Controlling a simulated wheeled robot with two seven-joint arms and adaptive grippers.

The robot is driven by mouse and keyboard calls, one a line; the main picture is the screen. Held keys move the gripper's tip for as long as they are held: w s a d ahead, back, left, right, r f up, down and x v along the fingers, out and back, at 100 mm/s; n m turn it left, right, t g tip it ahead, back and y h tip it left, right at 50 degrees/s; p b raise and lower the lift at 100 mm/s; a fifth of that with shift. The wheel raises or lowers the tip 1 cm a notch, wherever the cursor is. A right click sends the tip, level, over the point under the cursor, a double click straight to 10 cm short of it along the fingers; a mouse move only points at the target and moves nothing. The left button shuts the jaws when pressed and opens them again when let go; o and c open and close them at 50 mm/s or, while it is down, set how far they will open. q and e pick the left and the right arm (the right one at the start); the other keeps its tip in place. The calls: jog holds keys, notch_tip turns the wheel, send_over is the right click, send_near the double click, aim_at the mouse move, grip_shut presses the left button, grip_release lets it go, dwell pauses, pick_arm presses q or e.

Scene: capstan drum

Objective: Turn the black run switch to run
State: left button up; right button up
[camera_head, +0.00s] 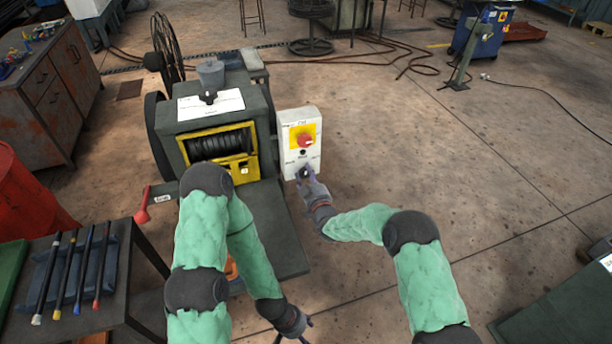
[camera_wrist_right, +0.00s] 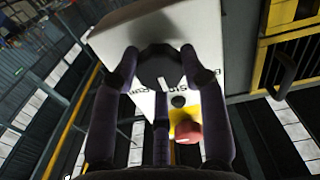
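The black run switch (camera_wrist_right: 158,68) is a round knob with a white pointer line on a white control box (camera_head: 288,165). In the right wrist view the knob sits between the fingertips of my right gripper (camera_wrist_right: 160,60), with fingers on both sides of it. I cannot tell whether they touch it. In the head view this gripper (camera_head: 304,176) is at the lower part of the box and hides most of the switch. The red emergency button (camera_head: 306,141) on its yellow plate is above the switch. My left gripper (camera_head: 294,328) is low at the bottom edge, its fingers partly cut off.
The capstan machine (camera_head: 255,105) with its yellow-framed drum stands left of the box. A red-knobbed lever (camera_head: 142,216) sticks out at its left. A side table (camera_head: 118,300) with several coloured rods is at lower left. The floor right of the box is clear.

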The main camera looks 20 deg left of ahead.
jog(key=shift+a+r, duration=0.1)
jog(key=shift+r, duration=0.05)
jog(key=shift+c, duration=1.3)
jog(key=m+b, duration=0.4)
jog(key=shift+w+b, duration=0.1)
jog(key=shift+b, duration=0.2)
jog(key=m+b, duration=0.3)
jog(key=m, duration=0.1)
jog(key=shift+r, duration=0.2)
jog(key=shift+w+r+m+b, duration=0.2)
jog(key=shift+m+b, duration=0.35)
jog(key=shift+m, duration=0.35)
jog(key=shift+d+r, duration=0.1)
jog(key=shift+d, duration=0.1)
jog(key=o, duration=1.1)
jog(key=shift+s+f, duration=0.1)
jog(key=shift+f, duration=0.3)
